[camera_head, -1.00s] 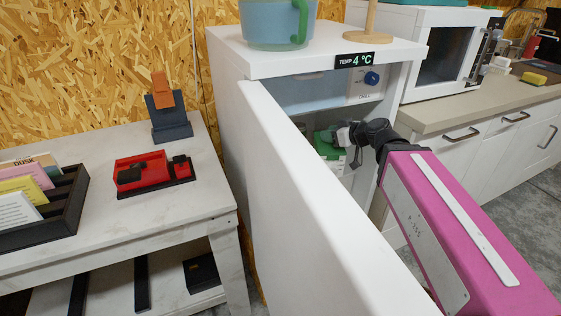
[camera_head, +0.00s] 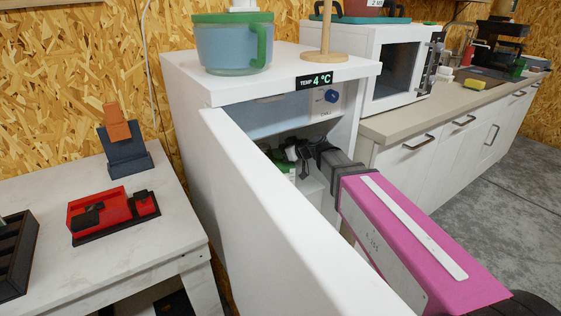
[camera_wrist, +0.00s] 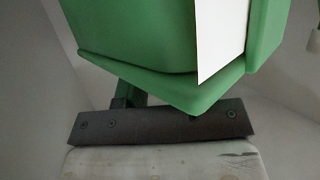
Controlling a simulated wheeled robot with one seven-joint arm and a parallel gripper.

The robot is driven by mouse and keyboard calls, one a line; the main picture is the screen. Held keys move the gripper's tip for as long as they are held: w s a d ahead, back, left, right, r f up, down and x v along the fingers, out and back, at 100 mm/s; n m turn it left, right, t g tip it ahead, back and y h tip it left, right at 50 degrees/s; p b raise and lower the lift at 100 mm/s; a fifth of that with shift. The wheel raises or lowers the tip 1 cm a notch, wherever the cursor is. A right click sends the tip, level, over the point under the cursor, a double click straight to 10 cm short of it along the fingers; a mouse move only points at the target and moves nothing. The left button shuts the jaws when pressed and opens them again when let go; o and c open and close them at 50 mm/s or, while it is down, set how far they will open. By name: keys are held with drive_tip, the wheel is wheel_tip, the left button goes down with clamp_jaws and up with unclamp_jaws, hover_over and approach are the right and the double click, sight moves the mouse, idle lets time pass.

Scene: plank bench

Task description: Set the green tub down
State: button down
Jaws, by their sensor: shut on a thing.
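The green tub (camera_wrist: 150,40) fills the top of the wrist view, with a white label on its side and a projecting lower rim. My gripper (camera_wrist: 160,122) shows there as a dark bar with screws, just below the tub, and is shut on it. In the head view, my gripper (camera_head: 293,150) reaches into the open white fridge (camera_head: 190,135), and a little of the green tub (camera_head: 283,160) shows beside it. The fridge door (camera_head: 250,200) hides the lower part. I cannot tell whether the tub touches the surface under it.
The open door stands close to the left of my arm. A blue-green pot (camera_head: 233,50) and a wooden stand (camera_head: 326,40) sit on the fridge top. A microwave (camera_head: 395,65) stands on the counter at right. A table (camera_head: 110,240) with a red holder is at left.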

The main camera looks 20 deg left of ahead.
sight(281, 160)
drive_tip(key=shift+f, duration=2.05)
drive_tip(key=c, duration=0.8)
unclamp_jaws()
drive_tip(key=shift+f, duration=0.1)
drive_tip(key=v, duration=1.2)
